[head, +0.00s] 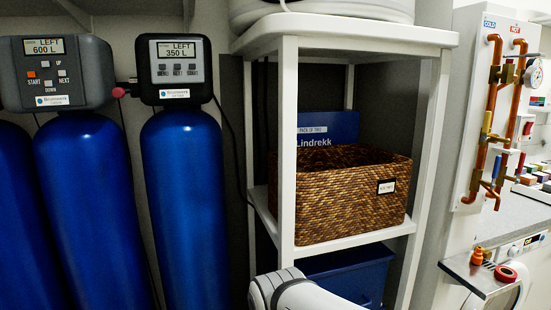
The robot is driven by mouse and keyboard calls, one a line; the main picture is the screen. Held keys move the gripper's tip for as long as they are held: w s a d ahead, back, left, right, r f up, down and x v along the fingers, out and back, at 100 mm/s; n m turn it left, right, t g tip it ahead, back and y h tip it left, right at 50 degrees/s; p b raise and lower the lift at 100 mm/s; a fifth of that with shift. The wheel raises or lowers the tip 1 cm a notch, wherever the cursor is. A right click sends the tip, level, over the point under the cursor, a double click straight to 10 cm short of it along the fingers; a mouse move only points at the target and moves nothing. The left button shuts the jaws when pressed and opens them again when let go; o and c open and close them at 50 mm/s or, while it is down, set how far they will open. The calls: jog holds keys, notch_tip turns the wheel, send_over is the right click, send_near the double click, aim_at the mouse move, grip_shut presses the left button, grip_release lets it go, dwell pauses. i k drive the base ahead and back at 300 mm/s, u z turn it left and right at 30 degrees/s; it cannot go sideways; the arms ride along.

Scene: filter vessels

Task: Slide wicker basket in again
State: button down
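The brown wicker basket (340,205) sits on the middle shelf of a white shelf unit (287,130). It stands at an angle, and a small dark-framed label (386,187) is on its front right part. The left front post of the unit crosses in front of the basket's left side. A blue Lindrekk pack (328,127) stands behind the basket. A white rounded link of my arm shows at the bottom middle, below the shelf. My gripper is not in view.
Blue filter vessels (185,200) with grey control heads stand to the left. A blue bin (345,275) is on the shelf below. Copper pipes (490,120) on a white panel and a counter (515,225) are to the right.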

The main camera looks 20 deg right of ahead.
aim_at(371, 195)
jog(key=u, duration=1.4)
jog(key=k, duration=1.55)
jog(key=z, duration=1.6)
jog(key=i, duration=1)
jog(key=z, duration=0.1)
